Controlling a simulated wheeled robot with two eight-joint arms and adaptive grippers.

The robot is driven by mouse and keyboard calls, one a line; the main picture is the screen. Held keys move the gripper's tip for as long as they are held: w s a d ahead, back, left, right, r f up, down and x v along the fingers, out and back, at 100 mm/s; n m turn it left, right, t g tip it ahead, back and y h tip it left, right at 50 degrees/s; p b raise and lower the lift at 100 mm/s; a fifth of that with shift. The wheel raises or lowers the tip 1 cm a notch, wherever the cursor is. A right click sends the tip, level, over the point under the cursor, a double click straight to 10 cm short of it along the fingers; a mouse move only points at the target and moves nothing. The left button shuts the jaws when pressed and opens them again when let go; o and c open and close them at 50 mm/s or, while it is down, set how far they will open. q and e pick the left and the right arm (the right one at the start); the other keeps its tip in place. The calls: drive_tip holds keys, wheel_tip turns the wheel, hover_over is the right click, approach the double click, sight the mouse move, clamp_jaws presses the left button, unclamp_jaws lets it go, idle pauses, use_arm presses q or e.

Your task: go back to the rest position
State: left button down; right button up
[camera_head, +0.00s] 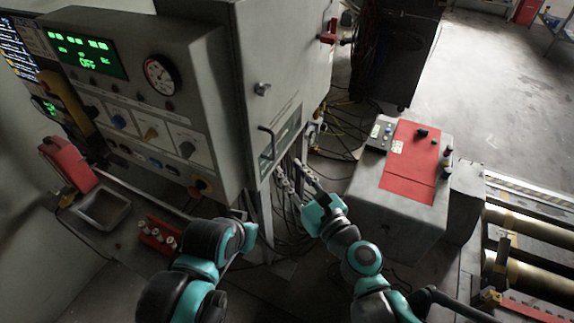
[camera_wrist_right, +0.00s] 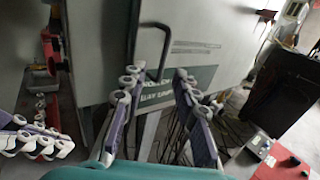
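My right gripper (camera_head: 288,168) reaches up near the middle of the head view, in front of the lower part of a grey cabinet with a dark handle. In the right wrist view, its two fingers (camera_wrist_right: 158,80) stand apart with nothing between them. My left arm comes in at the lower left of the head view, where its gripper is mostly hidden. Fingers of my left gripper (camera_wrist_right: 35,138) show at the left edge of the right wrist view; how far they are spread is unclear.
A control panel (camera_head: 130,85) with a gauge and knobs stands at the left. The cabinet handle (camera_head: 268,142) is near my right gripper. A grey box with a red top (camera_head: 408,165) stands to the right, near metal rollers (camera_head: 530,225). Cables hang behind my right gripper.

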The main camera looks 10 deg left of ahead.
idle(0.4)
drive_tip(key=s+d+f+n+g+h, duration=0.2)
drive_tip(key=s+d+f+n+h, duration=0.1)
drive_tip(key=d+n, duration=0.6)
drive_tip(key=s+d+f+n+g+h, duration=0.2)
drive_tip(key=s+d+f+n+h, duration=0.1)
drive_tip(key=d+n, duration=0.6)
drive_tip(key=s+d+f+n+g+h, duration=0.2)
drive_tip(key=d+f+n+h, duration=0.3)
drive_tip(key=d+n, duration=0.4)
drive_tip(key=shift+s+d+n+h, duration=0.25)
drive_tip(key=shift+s+h, duration=0.25)
drive_tip(key=shift+s, duration=0.4)
drive_tip(key=shift+a+f, duration=0.1)
